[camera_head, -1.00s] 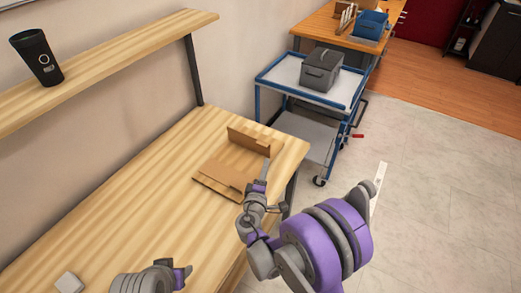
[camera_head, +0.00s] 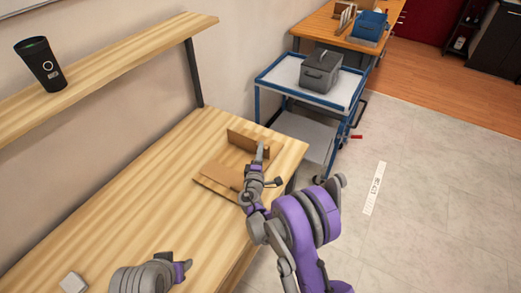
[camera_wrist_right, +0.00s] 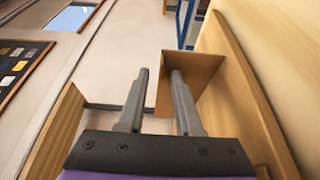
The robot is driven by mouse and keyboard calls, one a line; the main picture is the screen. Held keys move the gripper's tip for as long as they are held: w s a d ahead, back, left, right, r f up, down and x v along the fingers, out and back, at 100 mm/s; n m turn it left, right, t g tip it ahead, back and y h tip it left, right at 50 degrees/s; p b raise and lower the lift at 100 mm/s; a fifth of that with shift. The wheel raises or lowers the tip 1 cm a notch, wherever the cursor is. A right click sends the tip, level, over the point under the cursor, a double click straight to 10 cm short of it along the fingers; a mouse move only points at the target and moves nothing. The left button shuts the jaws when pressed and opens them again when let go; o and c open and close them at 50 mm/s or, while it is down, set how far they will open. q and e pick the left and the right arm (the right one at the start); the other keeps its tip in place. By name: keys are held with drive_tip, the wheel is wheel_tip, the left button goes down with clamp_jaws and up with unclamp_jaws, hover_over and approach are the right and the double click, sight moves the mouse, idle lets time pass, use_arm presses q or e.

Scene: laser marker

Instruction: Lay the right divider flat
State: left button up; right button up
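A thin brown folded piece (camera_head: 215,180) lies on the near wooden table's right end. One brown panel (camera_head: 240,140) stands upright along its back edge; I cannot tell if this is the right divider. My right gripper (camera_head: 261,150) is over the piece's right side, close to that panel's right end. In the right wrist view the right gripper's fingers (camera_wrist_right: 160,74) are apart, with a brown panel (camera_wrist_right: 203,72) behind the right finger and its edge in the gap. Contact is unclear. My left gripper (camera_head: 185,271) is low over the front of the table; its opening is unclear.
A small light block (camera_head: 73,283) lies on the table (camera_head: 130,210) at the lower left. A black cup (camera_head: 40,63) stands on the shelf (camera_head: 130,50) above. A blue cart (camera_head: 285,92) with a grey box (camera_head: 320,72) stands beyond. The table's middle is clear.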

clamp_jaws()
idle(1.5)
